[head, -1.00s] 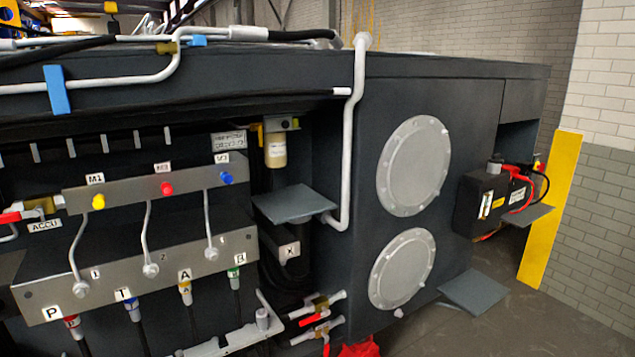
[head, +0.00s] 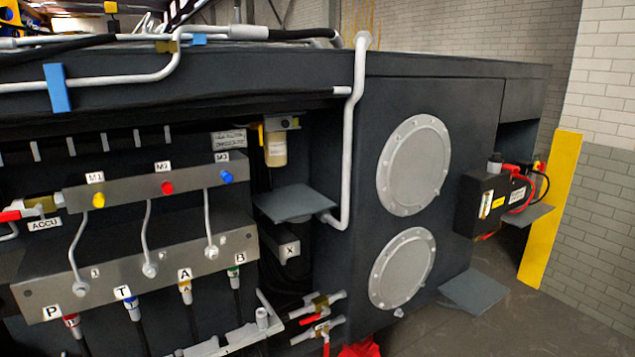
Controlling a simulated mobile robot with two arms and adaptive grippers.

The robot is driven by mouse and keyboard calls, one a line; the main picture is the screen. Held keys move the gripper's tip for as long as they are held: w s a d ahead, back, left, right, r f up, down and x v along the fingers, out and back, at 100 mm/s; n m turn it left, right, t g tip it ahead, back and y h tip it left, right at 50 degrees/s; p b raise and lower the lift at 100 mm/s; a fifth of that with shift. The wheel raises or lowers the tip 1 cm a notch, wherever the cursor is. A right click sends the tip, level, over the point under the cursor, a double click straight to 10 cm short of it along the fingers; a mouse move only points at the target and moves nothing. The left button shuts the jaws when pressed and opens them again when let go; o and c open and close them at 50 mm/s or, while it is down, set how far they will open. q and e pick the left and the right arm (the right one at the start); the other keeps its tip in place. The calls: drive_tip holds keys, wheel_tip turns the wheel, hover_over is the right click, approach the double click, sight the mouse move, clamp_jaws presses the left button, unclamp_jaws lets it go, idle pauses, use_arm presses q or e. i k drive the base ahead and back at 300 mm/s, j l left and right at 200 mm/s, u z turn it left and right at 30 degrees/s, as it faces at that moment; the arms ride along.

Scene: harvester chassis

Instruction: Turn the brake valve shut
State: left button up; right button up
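No valve carries a readable "brake" label, so I cannot tell which one is the brake valve. A brass valve with a red lever (head: 314,318) sits low in the middle of the chassis, on a grey pipe. A second valve (head: 322,332) is just below it, its red handle (head: 326,348) hanging down and running to the picture's bottom edge. Another brass valve (head: 42,207) with a red lever (head: 10,216) is at the far left above the ACCU label (head: 44,224). Neither of my grippers is in view.
A manifold (head: 150,187) with yellow, red and blue caps fills the left. A grey step plate (head: 294,203) juts out at the centre. Two round covers (head: 413,165) (head: 402,268) are on the right panel. A battery (head: 482,204) stands farther right, near a yellow post (head: 550,210).

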sight(304, 320)
drive_tip(key=u, duration=1.9)
drive_tip(key=j+u, duration=0.1)
drive_tip(key=j, duration=0.45)
drive_tip(key=k+j, duration=0.1)
drive_tip(key=j, duration=0.4)
drive_tip(key=l+z, duration=0.1)
drive_tip(key=z, duration=0.65)
drive_tip(key=l+z, duration=0.1)
drive_tip(key=z, duration=0.25)
drive_tip(key=i+l+z, duration=0.55)
drive_tip(key=i+z, duration=0.3)
drive_tip(key=i+l, duration=0.45)
drive_tip(key=i, duration=0.05)
